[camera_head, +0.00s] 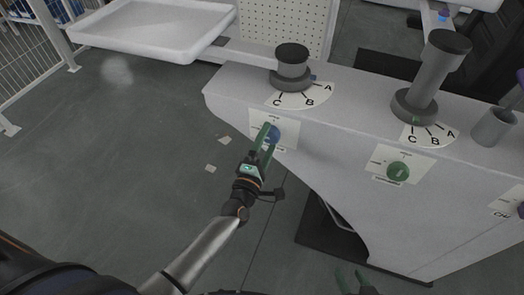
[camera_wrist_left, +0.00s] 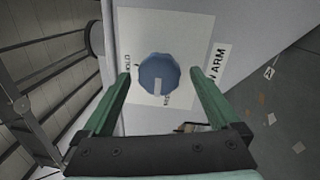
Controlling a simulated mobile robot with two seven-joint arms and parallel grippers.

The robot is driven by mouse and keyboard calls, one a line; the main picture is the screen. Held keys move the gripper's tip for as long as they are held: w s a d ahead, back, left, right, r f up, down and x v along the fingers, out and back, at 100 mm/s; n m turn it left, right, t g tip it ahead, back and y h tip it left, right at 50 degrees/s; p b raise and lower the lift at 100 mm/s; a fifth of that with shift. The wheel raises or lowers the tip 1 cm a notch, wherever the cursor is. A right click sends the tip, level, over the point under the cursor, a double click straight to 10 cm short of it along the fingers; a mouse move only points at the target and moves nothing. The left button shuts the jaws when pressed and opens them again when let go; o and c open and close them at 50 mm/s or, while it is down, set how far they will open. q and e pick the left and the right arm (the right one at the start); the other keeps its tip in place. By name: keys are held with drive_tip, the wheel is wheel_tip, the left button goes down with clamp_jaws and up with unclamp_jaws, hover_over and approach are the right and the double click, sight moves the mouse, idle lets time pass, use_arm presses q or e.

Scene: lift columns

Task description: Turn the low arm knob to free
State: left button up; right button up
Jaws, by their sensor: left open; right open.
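The low arm knob is a blue, scalloped knob (camera_wrist_left: 159,80) with a pale pointer mark, on a white plate (camera_wrist_left: 190,30) whose side label reads partly "ARM". In the left wrist view the word "HOLD" shows partly at the plate's left, and another word near the lower right is partly hidden. In the head view the blue knob (camera_head: 272,134) sits on the front face of the grey console. My left gripper (camera_head: 266,139) is open, its green fingers on either side of the knob; I cannot tell whether they touch it. My right gripper (camera_head: 351,282) is open at the bottom edge, away from the console.
A green knob (camera_head: 397,171) sits on the console front (camera_head: 340,150) to the right. A short dark post (camera_head: 292,66) and a taller one (camera_head: 432,75) stand on top by A-B-C dials. A white tray (camera_head: 150,28) is at upper left. Open floor lies left.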

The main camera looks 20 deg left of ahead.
use_arm(q)
drive_tip(key=s+f, duration=0.1)
drive_tip(key=s, duration=1.1)
drive_tip(key=shift+a, duration=0.15)
